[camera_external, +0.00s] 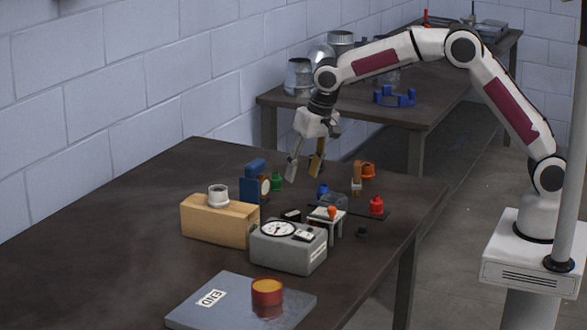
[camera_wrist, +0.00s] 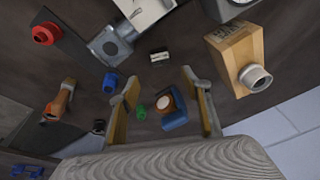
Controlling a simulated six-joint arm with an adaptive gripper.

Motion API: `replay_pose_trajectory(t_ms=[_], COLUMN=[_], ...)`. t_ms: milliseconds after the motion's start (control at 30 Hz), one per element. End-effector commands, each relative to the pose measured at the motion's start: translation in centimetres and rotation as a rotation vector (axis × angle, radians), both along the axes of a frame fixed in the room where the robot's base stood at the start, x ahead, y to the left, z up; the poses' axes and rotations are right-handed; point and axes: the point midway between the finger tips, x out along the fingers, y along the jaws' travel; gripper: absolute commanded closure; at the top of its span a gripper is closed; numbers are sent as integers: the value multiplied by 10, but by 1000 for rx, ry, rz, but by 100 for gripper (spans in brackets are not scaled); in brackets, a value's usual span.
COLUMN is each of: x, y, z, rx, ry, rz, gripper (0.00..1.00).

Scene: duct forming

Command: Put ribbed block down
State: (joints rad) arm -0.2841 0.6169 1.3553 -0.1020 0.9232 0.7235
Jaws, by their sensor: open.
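My gripper (camera_external: 304,172) is open and empty above the far part of the dark table, with its fingers pointing down. In the wrist view its two tan-padded fingers (camera_wrist: 160,80) stand wide apart. Below, between them, are a blue block with a round pale face (camera_wrist: 175,120) and a small green piece (camera_wrist: 141,112). The blue block (camera_external: 250,188) stands on the table to the left of the gripper, with the green piece (camera_external: 277,182) beside it. I cannot tell for sure which object is the ribbed block; no ribs show clearly on any of the blocks.
A wooden box with a white collar (camera_external: 220,228), a grey gauge box (camera_external: 288,250) and a slab marked END (camera_external: 190,310) bearing an orange cylinder (camera_external: 267,298) stand nearer. A white stand (camera_external: 328,215) and red knob (camera_external: 376,206) are right. The table's left side is clear.

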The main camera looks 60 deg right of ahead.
Motion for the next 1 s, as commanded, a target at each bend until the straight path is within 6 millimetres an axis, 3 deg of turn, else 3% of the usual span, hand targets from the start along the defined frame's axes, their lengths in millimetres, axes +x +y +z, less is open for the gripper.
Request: replay_pose_trajectory(t_ms=[233,467,1000], x=[-5,-26,-114], y=[-5,-22,-76], z=[8,38,112], rx=[-1,-2,-19], ry=[-3,-20,-72], rz=[6,31,119], gripper=[52,52,52])
